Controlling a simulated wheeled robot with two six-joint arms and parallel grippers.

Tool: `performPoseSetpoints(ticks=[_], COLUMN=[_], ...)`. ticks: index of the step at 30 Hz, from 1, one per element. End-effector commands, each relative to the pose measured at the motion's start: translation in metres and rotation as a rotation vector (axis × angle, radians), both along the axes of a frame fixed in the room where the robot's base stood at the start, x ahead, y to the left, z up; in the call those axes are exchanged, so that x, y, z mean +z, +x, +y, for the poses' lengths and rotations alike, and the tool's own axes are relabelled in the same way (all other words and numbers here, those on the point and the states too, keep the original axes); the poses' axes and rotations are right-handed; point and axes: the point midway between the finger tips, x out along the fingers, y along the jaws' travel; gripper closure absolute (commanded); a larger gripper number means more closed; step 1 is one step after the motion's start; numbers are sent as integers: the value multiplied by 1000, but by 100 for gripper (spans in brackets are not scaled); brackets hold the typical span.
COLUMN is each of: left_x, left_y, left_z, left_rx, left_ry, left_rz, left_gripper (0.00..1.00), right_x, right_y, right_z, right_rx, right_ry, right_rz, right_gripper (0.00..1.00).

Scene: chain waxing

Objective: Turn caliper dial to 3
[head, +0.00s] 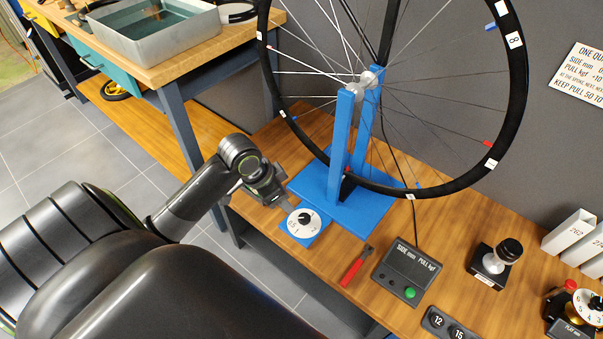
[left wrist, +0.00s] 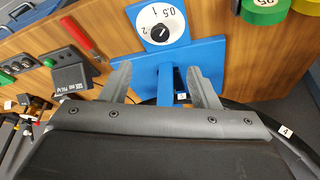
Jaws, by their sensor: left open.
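The caliper dial (head: 304,222) is a white disc with a black knob on a blue base, at the front left of the blue wheel stand (head: 330,197). Marks 0.5, 1 and 2 can be read on it; I cannot tell surely where the knob points. It also shows at the top of the left wrist view (left wrist: 160,22). My left gripper (head: 284,204) is just beside the dial, on its upper left in the head view. In the left wrist view its two fingers (left wrist: 160,86) stand apart with nothing held between them. My right gripper is not in view.
A spoked wheel (head: 517,75) stands in the blue stand behind the dial. A red-handled tool (head: 354,270), a dark box with a green button (head: 407,272) and a black-knobbed device (head: 494,262) lie to the right. A metal tray (head: 160,38) is on another bench.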

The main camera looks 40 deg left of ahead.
Motion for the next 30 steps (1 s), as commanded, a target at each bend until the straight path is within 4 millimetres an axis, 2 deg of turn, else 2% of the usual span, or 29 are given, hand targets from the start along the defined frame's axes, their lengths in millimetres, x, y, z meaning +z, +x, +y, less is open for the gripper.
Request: performPoseSetpoints(ticks=[1, 6, 12, 17, 22, 30], left_x=[-12, -48, -88, -116, -132, -138], left_y=[3, 16, 31, 41, 48, 51], left_z=[-3, -10, -17, -23, -25, -26], left_rx=[3, 3, 3, 2, 1, 1], left_ry=[-6, -5, -5, -3, -2, 0], left_rz=[2, 2, 3, 3, 0, 0], left_gripper=[45, 45, 45, 45, 45, 45], right_x=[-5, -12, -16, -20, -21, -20], right_y=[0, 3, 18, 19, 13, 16], right_z=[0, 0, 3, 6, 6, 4], right_rx=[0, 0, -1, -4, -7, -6], right_ry=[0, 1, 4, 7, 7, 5], right_rz=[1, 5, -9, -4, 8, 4], right_gripper=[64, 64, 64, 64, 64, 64])
